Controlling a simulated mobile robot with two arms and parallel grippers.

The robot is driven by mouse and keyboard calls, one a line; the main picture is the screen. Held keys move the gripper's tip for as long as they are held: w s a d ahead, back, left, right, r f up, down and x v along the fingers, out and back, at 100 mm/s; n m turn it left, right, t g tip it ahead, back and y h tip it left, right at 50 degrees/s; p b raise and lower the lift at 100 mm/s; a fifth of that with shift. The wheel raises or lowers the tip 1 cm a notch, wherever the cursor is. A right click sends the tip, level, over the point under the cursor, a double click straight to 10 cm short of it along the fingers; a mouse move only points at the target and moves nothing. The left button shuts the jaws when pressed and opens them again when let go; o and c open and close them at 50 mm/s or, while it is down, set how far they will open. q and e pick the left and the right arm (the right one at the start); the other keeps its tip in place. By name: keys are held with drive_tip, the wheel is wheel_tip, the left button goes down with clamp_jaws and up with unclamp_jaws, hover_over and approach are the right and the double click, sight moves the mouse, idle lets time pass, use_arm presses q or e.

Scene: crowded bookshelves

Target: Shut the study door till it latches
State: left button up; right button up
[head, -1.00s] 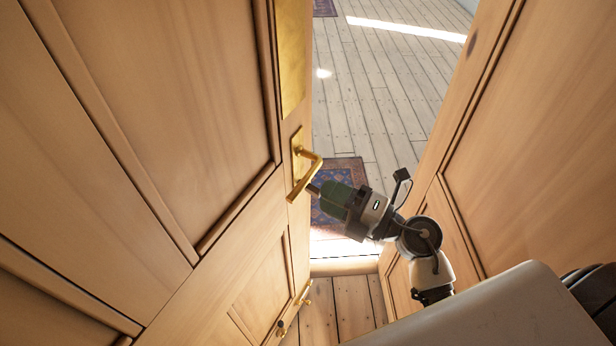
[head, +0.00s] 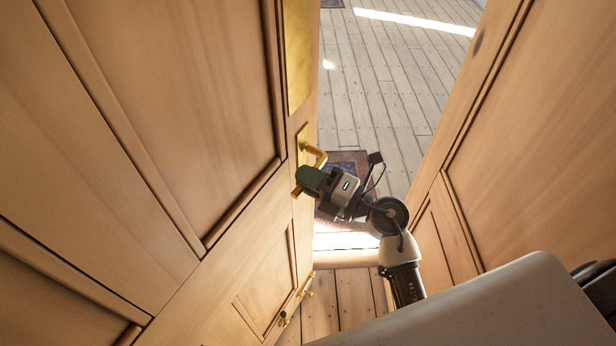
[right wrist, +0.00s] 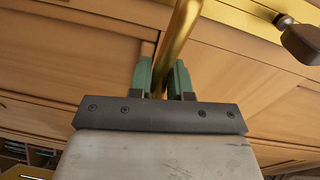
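The study door (head: 150,120) is a panelled wooden door filling the left of the head view. It stands ajar, with a gap between its edge and the wood on the right. Its brass lever handle (head: 318,154) sits near that edge, partly hidden by my right gripper (head: 304,184). In the right wrist view the brass handle (right wrist: 182,30) runs between the two green fingers of my right gripper (right wrist: 161,75). The fingers lie close on both sides of it and look shut on it. My left gripper is not in view.
Through the gap I see a plank floor (head: 385,85) and a patterned rug (head: 348,162) partly behind my arm. A wooden panelled surface (head: 535,150) rises close on the right. Small brass knobs (head: 284,321) show low on the door side. Free room is narrow.

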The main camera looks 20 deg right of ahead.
clamp_jaws()
drive_tip(key=shift+f+n+b, duration=0.6)
drive_tip(key=shift+f+n, duration=0.15)
drive_tip(key=shift+n, duration=0.45)
drive_tip(key=shift+d, duration=0.15)
